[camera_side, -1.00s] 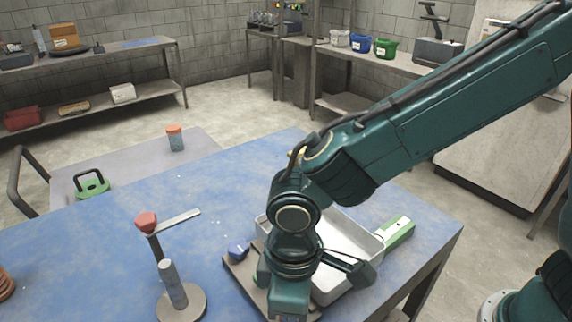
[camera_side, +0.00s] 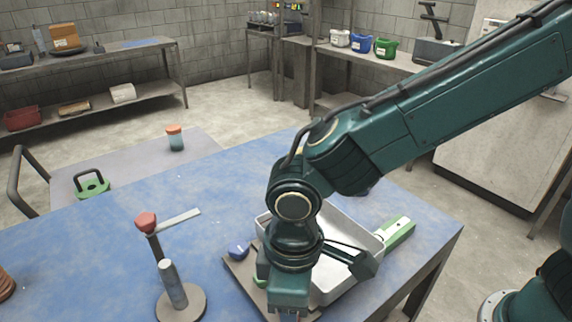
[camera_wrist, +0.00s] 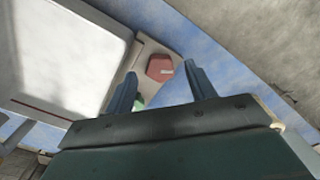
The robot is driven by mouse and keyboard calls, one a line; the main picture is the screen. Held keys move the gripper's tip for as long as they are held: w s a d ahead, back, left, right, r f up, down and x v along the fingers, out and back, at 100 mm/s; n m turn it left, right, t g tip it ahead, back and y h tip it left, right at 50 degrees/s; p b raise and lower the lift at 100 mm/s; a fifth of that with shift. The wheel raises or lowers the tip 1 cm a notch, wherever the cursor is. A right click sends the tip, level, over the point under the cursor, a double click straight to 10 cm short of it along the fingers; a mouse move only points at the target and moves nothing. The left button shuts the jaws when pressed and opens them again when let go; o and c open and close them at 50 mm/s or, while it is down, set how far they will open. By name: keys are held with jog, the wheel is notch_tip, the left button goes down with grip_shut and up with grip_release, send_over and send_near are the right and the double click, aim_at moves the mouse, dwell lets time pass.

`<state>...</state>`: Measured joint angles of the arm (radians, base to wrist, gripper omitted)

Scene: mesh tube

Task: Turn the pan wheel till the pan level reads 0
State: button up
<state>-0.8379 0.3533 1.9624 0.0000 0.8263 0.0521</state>
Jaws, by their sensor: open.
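A pale, shallow pan (camera_side: 352,228) sits on a brown board (camera_side: 238,272) at the front of the blue table; it also shows at the left of the wrist view (camera_wrist: 60,55). My gripper (camera_side: 288,312) points down over the board beside the pan. In the wrist view my gripper (camera_wrist: 160,80) has its fingers apart with nothing held between them. A red many-sided piece (camera_wrist: 160,67) lies past the fingertips, and a green part (camera_wrist: 138,103) is partly hidden by the left finger. A green edge (camera_side: 259,283) shows beside my gripper. I cannot tell which part is the wheel, and no level reading is legible.
A green and white block (camera_side: 397,232) lies right of the pan. A blue knob (camera_side: 238,250) is at the board's left corner. A red-topped post (camera_side: 146,222) and a grey cylinder on a round base (camera_side: 180,304) stand left. The table's middle is clear.

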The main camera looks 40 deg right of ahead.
notch_tip(320, 180, up, 12)
jog(key=shift+r, duration=0.15)
dwell(0.4)
jog(key=w+d+r+m+t, duration=0.1)
jog(key=d+r+m, duration=0.15)
jog(key=d, duration=0.75)
jog(key=s+d+m+t, duration=0.2)
jog(key=s+d, duration=0.3)
jog(key=d, duration=0.5)
jog(key=s+d+m+t, duration=0.2)
jog(key=s+d+m, duration=0.2)
jog(key=d, duration=0.6)
jog(key=shift+s+f+t, duration=0.3)
jog(key=shift+s+f, duration=0.05)
jog(key=shift+s, duration=0.2)
jog(key=shift+m, duration=0.25)
